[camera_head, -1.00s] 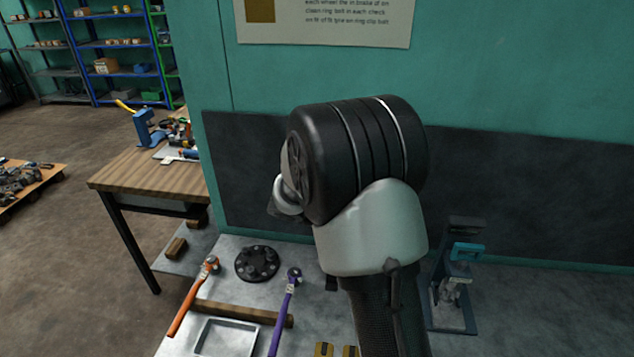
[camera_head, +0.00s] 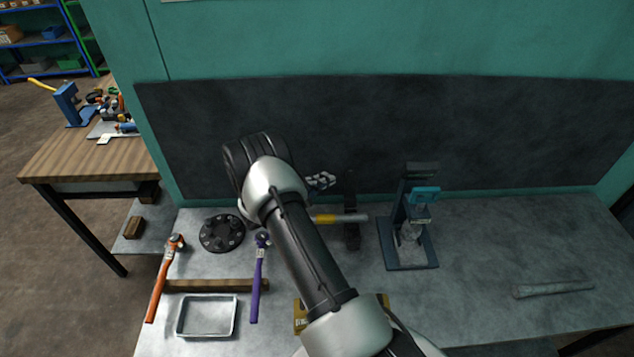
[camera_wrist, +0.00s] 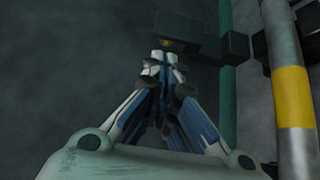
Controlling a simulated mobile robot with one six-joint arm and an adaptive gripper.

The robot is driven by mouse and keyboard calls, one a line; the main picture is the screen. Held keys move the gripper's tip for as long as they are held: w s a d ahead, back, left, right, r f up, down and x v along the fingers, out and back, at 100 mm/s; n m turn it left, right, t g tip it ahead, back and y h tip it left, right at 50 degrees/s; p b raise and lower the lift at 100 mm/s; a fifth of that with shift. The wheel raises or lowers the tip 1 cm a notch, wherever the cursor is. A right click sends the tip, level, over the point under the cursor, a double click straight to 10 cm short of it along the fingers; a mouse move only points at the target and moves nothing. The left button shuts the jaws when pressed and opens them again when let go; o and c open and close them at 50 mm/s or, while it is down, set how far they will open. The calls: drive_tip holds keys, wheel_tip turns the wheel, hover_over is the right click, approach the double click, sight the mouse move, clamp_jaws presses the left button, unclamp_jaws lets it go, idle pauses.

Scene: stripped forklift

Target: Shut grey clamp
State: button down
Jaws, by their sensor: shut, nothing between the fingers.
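A grey bar with a yellow band (camera_head: 342,217) lies level by a dark upright mount (camera_head: 351,190) on the bench. It looks like the grey clamp's handle. My arm hides its left end. In the wrist view the bar (camera_wrist: 291,95) runs along the right side, and dark blocks (camera_wrist: 185,28) of the mount show beyond my fingers. My gripper (camera_head: 327,180) is shut and empty, just above and left of the bar in the head view. In the wrist view my fingertips (camera_wrist: 163,63) are together, apart from the bar. I cannot tell whether they touch the dark block.
A dark press-like stand with a teal part (camera_head: 424,193) stands right of the clamp. A black round flange (camera_head: 222,233), an orange-handled tool (camera_head: 159,287), a purple-handled tool (camera_head: 257,285) and a metal tray (camera_head: 206,335) lie left. A grey rod (camera_head: 553,289) lies right. A dark wall panel (camera_head: 500,140) is behind.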

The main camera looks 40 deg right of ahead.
sight(350, 186)
drive_tip(key=d, duration=0.5)
drive_tip(key=shift+f, duration=0.4)
drive_tip(key=shift+s+b, duration=0.15)
drive_tip(key=shift+b, duration=0.15)
